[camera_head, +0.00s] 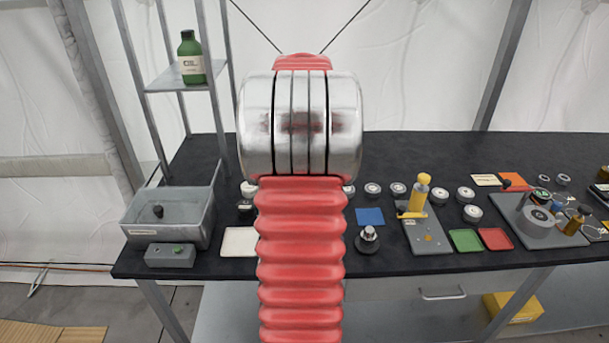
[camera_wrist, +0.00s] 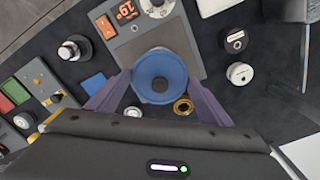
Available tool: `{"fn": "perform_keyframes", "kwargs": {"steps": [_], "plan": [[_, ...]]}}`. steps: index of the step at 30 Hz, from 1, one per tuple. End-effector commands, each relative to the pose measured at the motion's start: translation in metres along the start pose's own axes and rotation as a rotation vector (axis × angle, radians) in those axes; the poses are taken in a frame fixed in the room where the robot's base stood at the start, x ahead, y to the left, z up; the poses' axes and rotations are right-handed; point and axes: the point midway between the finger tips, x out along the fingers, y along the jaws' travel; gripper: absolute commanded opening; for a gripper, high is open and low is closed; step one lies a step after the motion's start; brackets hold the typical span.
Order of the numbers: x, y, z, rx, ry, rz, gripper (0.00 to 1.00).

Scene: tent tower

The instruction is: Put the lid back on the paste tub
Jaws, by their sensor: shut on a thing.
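In the wrist view, my gripper (camera_wrist: 158,97) has two purple fingers on either side of a round blue piece (camera_wrist: 160,76), which looks like the lid. The fingers are shut on it. It has a raised rim and a darker centre, and hides part of the surface beneath. A small brass-coloured ring-shaped piece (camera_wrist: 183,105) shows just below it, between the fingers. I cannot tell which container is the paste tub. In the head view my red arm and its metal joint block the middle, and neither gripper nor blue piece shows.
A grey device (camera_wrist: 152,40) with an orange display lies beyond the blue piece. A black knobbed base (camera_head: 367,239), blue square (camera_head: 370,216), green tray (camera_head: 466,240) and red tray (camera_head: 495,238) are on the dark table. A grey bin (camera_head: 182,230) stands left.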

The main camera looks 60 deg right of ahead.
Motion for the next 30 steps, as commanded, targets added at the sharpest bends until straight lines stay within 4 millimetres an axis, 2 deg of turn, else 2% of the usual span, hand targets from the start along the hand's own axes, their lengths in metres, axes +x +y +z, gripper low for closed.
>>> {"fn": "perform_keyframes", "kwargs": {"steps": [22,23,30], "plan": [[0.0003,-0.0002,0.0007,0.0,0.0,0.0,0.52],[0.0003,-0.0002,0.0008,0.0,0.0,0.0,0.74],[0.0003,-0.0002,0.0008,0.0,0.0,0.0,0.91]]}}
